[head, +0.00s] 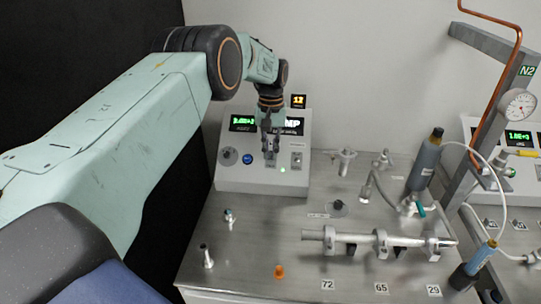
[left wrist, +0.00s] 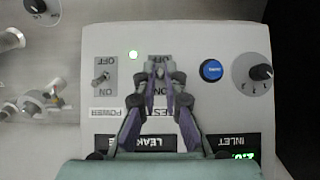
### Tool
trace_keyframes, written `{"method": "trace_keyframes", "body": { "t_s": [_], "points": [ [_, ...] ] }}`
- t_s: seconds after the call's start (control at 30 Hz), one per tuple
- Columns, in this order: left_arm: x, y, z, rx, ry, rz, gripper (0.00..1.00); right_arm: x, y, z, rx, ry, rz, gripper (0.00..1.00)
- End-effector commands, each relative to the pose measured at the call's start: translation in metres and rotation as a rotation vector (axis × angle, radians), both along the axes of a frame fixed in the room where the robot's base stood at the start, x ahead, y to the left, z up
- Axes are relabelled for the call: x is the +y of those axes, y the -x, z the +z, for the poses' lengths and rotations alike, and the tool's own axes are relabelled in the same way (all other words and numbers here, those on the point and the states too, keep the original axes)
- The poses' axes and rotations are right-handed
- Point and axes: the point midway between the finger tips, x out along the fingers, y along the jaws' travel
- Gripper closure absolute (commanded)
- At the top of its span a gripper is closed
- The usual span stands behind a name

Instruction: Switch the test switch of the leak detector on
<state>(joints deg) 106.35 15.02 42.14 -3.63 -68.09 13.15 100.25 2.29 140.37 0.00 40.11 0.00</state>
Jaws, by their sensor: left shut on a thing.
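The leak detector (head: 235,181) is a pale sloped console at the back of the bench. It has green displays, a blue button (head: 247,159), a knob and a lit green lamp (left wrist: 133,55). My left gripper (head: 270,158) is down at its panel. In the left wrist view, which shows the panel upside down, the fingertips of this gripper (left wrist: 158,76) are closed together at the test switch, between the power switch (left wrist: 100,79) and the blue button. The fingers hide most of the test switch, so its lever position cannot be told. My right gripper is out of view.
A metal pipe in clamps (head: 380,239) lies on the bench, with number tags in front. Valves and a grey cylinder (head: 424,164) stand to the right of the detector. A gauge (head: 519,105) and copper tube are at far right. The bench just before the detector is mostly clear.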

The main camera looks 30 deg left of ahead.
Motion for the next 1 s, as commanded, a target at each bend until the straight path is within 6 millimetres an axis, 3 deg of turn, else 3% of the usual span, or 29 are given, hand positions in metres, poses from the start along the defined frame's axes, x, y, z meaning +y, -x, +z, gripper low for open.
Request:
{"method": "trace_keyframes", "body": {
  "t_s": [0.47, 0.5, 0.77, 1.0],
  "points": [
    [0.0004, 0.0004, -0.0009, 0.022, 0.011, -0.003, 1.00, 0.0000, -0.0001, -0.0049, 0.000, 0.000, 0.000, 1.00],
    [0.0002, 0.0004, -0.0010, 0.023, 0.012, -0.003, 0.90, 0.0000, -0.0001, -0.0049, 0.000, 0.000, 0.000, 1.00],
    [-0.0002, 0.0004, -0.0002, 0.023, 0.012, -0.002, 0.68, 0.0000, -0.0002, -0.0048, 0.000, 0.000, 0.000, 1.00],
    [-0.0004, 0.0002, 0.0004, 0.023, 0.012, -0.003, 0.68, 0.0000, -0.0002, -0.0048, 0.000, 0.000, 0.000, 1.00]
  ]
}}
